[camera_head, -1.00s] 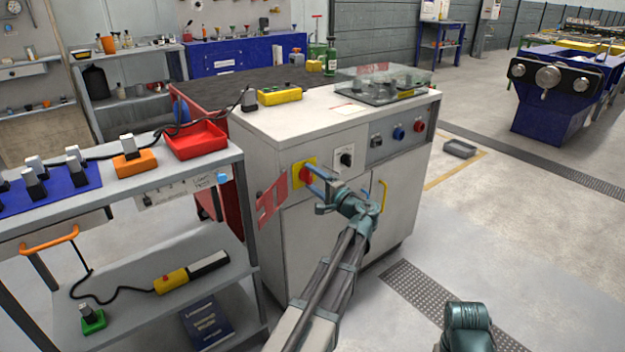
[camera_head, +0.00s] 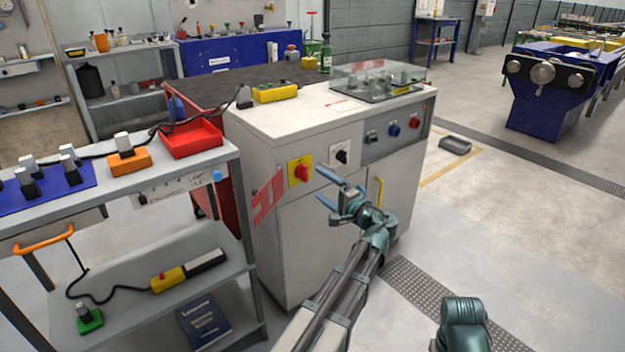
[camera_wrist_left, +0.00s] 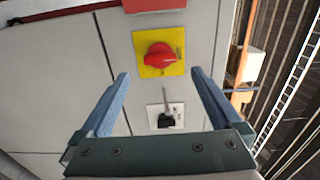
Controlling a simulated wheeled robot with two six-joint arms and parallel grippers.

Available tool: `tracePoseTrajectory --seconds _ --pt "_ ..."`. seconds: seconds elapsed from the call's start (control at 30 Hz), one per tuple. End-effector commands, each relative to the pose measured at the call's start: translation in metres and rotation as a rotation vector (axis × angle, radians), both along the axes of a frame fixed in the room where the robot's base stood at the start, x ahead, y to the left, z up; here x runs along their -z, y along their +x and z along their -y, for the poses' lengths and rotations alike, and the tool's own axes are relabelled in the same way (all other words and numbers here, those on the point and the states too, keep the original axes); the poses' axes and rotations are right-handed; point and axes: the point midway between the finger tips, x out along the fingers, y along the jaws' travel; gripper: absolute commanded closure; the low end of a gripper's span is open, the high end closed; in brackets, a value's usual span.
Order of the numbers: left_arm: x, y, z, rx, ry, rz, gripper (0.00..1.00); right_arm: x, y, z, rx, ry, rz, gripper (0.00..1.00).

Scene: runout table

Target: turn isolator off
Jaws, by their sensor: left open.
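The isolator is a red rotary knob (camera_head: 301,172) on a yellow plate, on the front of the grey cabinet (camera_head: 262,140). In the left wrist view the red knob (camera_wrist_left: 159,57) lies ahead of the fingertips, its grip roughly sideways across the plate. My left gripper (camera_head: 320,185) is open and empty, apart from the knob, to its right and slightly lower in the head view. Its blue fingers (camera_wrist_left: 160,73) are spread wide in the wrist view. My right gripper's fingers are out of view.
A black switch on a white plate (camera_head: 342,156) sits right of the isolator. A red-and-white sign (camera_head: 268,198) stands out left of it. A yellow door handle (camera_head: 379,190) is near my left arm. A grey shelf cart (camera_head: 215,156) stands left.

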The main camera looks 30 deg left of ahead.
Motion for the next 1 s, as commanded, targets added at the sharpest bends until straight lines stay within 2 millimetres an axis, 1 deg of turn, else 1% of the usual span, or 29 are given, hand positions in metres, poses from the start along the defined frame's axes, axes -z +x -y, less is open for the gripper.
tracePoseTrajectory --seconds 0.03,0.2,0.3,0.4,0.6,1.0 --pt "0.0 -0.006 0.011 0.003 0.0 0.0 0.01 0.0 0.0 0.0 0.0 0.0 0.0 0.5" --pt "0.0 -0.017 0.04 0.002 0.0 0.0 0.01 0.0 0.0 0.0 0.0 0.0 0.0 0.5" --pt "0.0 -0.022 0.052 0.002 0.0 0.0 0.01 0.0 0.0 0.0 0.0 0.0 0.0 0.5" --pt "0.0 -0.025 0.059 0.0 0.0 0.0 0.01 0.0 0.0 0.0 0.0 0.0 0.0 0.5" --pt "0.0 -0.027 0.064 -0.001 0.0 0.0 0.01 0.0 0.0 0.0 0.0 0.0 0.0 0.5" --pt "0.0 -0.027 0.064 -0.001 -0.002 0.0 0.01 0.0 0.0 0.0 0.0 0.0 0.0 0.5"
